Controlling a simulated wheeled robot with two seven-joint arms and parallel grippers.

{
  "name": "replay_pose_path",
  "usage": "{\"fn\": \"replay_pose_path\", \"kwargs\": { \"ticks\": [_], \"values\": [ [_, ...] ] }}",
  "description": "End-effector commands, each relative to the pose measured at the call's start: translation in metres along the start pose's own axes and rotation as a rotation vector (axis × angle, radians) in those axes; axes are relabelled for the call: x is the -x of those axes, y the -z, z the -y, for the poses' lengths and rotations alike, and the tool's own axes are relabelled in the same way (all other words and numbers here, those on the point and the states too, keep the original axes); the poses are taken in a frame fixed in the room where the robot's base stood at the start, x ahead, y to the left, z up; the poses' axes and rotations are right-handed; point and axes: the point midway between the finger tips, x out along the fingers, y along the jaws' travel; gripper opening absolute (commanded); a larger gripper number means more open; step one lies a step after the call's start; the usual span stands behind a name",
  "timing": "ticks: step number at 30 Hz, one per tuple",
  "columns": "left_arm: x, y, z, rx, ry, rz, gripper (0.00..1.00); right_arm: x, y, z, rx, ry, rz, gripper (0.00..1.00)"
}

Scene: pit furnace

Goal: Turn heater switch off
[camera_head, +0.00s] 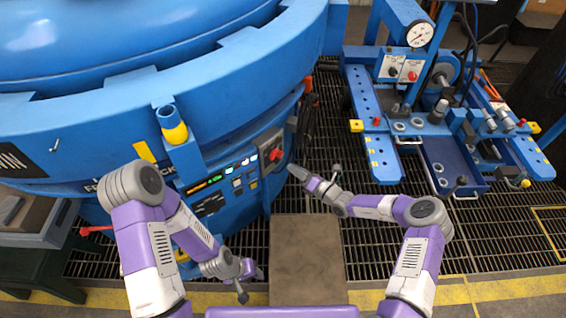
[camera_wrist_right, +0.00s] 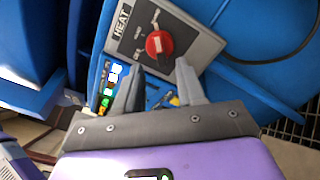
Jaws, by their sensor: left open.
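The heater switch is a red round knob (camera_wrist_right: 158,43) on a grey panel (camera_wrist_right: 195,40) labelled HEAT. In the head view the red knob (camera_head: 275,154) is on the front of the blue furnace. My right gripper (camera_head: 293,170) is just right of and below the knob there. In the right wrist view its two fingers (camera_wrist_right: 160,78) are apart with nothing between them, and the knob lies beyond their tips, not touched. The knob's exact set position is hard to read. My left gripper (camera_head: 252,276) is low in the head view, open and empty, away from the switch.
A control panel with lit displays (camera_head: 210,180) is left of the switch. A blue bench with a gauge (camera_head: 420,34) stands at the right. Open grating floor lies between, with a brown plate (camera_head: 306,255).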

Motion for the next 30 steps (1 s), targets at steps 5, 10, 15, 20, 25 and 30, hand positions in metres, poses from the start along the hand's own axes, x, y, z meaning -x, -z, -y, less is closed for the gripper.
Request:
{"fn": "replay_pose_path", "kwargs": {
  "ticks": [5, 10, 15, 20, 25, 30],
  "values": [
    [-0.012, 0.001, 0.005, 0.0, 0.0, 0.0, 0.43, -0.029, 0.004, 0.001, 0.004, -0.003, -0.004, 0.39],
    [-0.021, 0.001, 0.008, 0.0, 0.0, 0.0, 0.43, -0.054, 0.003, 0.001, 0.006, -0.003, -0.005, 0.39],
    [-0.025, 0.001, 0.009, 0.0, 0.0, 0.0, 0.43, -0.066, 0.003, 0.0, 0.004, -0.001, -0.006, 0.39],
    [-0.024, 0.001, 0.009, 0.0, 0.0, 0.0, 0.43, -0.068, 0.002, -0.001, 0.003, 0.0, -0.006, 0.39],
    [-0.024, 0.001, 0.009, 0.0, 0.0, 0.0, 0.43, -0.067, 0.002, -0.001, 0.004, -0.001, -0.006, 0.32],
    [-0.024, 0.001, 0.009, 0.0, 0.0, 0.0, 0.43, -0.067, 0.002, -0.001, 0.005, -0.001, -0.006, 0.06]
  ]
}}
